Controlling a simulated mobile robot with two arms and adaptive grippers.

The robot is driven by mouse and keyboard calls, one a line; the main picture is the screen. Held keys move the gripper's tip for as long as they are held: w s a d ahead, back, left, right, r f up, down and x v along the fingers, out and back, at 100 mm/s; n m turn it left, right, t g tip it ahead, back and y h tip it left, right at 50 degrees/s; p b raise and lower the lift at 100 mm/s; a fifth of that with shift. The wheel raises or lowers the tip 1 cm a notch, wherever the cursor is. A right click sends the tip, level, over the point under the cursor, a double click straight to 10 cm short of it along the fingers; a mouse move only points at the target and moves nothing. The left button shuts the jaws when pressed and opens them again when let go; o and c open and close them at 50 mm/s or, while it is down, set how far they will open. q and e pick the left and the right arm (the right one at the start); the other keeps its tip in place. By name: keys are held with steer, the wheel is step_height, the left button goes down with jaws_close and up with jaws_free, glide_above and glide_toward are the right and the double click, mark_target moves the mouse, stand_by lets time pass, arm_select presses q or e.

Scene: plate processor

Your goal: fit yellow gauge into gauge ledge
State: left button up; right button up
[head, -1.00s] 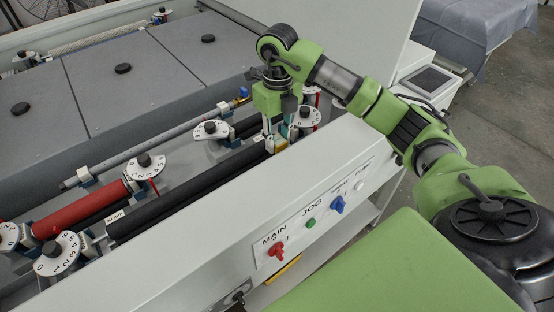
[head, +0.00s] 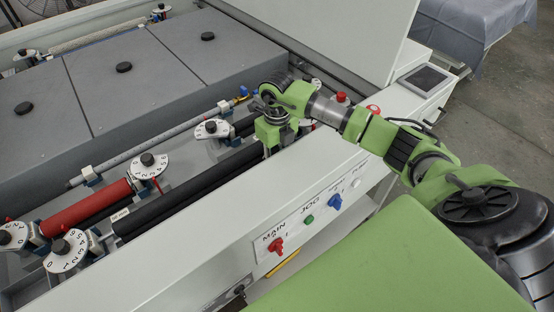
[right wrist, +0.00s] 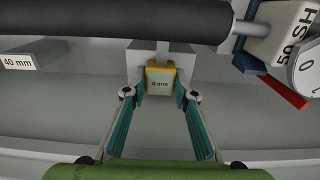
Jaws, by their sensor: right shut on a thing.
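The yellow gauge (right wrist: 160,81) is a small block with a yellow rim and a pale face marked "8 mm". It shows in the middle of the right wrist view. My right gripper (right wrist: 161,92) is shut on it, with one teal-padded finger on each side. A light grey block (right wrist: 133,58), apparently the gauge ledge, is right behind the gauge. I cannot tell if they touch or if the gauge is seated. In the head view my right gripper (head: 268,150) is low beside the black roller, and the gauge is hidden. My left gripper is not in view.
The black roller (right wrist: 110,20) runs close above the gauge in the right wrist view. A block marked "40 mm" (right wrist: 35,55) is at left, and a "50 SH" roller mount (right wrist: 290,30) with a dial is at right. The machine's front panel (head: 215,240) lies nearby.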

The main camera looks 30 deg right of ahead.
steer(key=shift+f, duration=0.25)
steer(key=o, duration=1.2)
steer(key=shift+c, duration=0.2)
steer(key=shift+r, duration=0.1)
steer(key=shift+r, duration=0.25)
step_height(320, 180, up, 12)
steer(key=b, duration=0.3)
steer(key=shift+b, duration=0.4)
